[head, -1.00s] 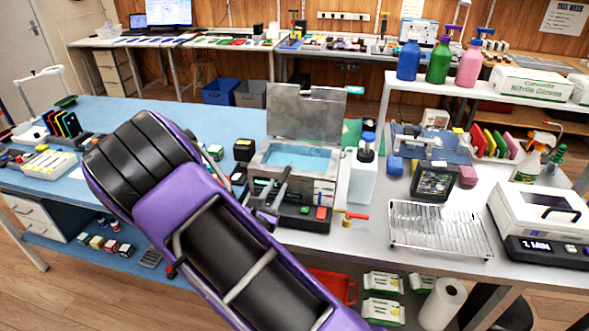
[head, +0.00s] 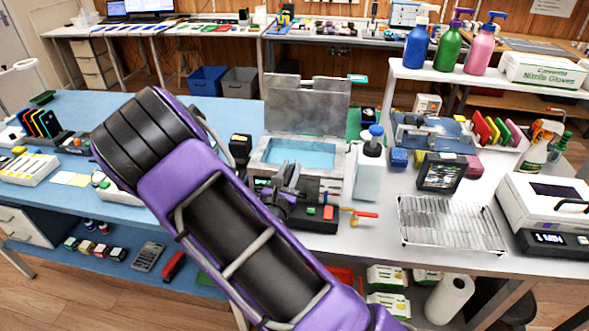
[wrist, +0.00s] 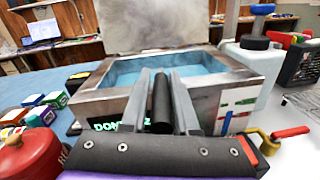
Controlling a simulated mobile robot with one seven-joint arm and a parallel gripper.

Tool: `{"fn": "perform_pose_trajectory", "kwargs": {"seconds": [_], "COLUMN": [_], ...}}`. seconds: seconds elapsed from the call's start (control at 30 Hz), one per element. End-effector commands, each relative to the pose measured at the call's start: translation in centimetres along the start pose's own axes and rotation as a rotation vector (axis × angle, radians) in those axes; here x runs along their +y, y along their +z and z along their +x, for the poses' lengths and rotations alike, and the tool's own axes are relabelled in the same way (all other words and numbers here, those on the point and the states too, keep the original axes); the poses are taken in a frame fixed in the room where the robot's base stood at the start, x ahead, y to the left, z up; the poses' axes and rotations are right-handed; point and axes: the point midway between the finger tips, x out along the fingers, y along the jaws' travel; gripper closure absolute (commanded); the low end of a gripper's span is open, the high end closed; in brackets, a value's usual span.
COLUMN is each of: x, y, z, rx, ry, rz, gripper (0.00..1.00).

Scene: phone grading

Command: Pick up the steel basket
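The steel basket cannot be made out as a whole. A dark cylindrical bar, perhaps its handle (wrist: 161,100), stands at the front wall of an open steel bath (head: 330,187) with blue liquid. My gripper (head: 287,180) is at the front of this bath. In the wrist view its two grey fingers (wrist: 162,85) are on either side of the dark bar, pointing toward the liquid. Whether the fingers press on the bar or leave small gaps cannot be told. My arm hides part of the bath's left front in the head view.
A white pump bottle (head: 368,177) stands close to the right of the bath. A red-handled valve (head: 362,214) sticks out at its front right. A wire rack (head: 450,225) lies farther right. The bath's raised lid (head: 306,103) stands behind the liquid.

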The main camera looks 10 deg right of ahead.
Motion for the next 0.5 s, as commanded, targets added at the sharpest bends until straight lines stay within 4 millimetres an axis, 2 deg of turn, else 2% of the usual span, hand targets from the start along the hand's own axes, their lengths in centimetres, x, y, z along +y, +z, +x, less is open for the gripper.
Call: {"fn": "perform_pose_trajectory", "kwargs": {"seconds": [0.37, 0.4, 0.5], "x": [-0.47, -0.46, -0.45], "y": [0.11, 0.11, 0.11], "z": [0.20, 0.20, 0.19], "rx": [0.000, 0.000, 0.000], "ry": [0.002, 0.002, 0.002], "rz": [0.000, 0.000, 0.000], "gripper": [0.72, 0.73, 0.91]}}
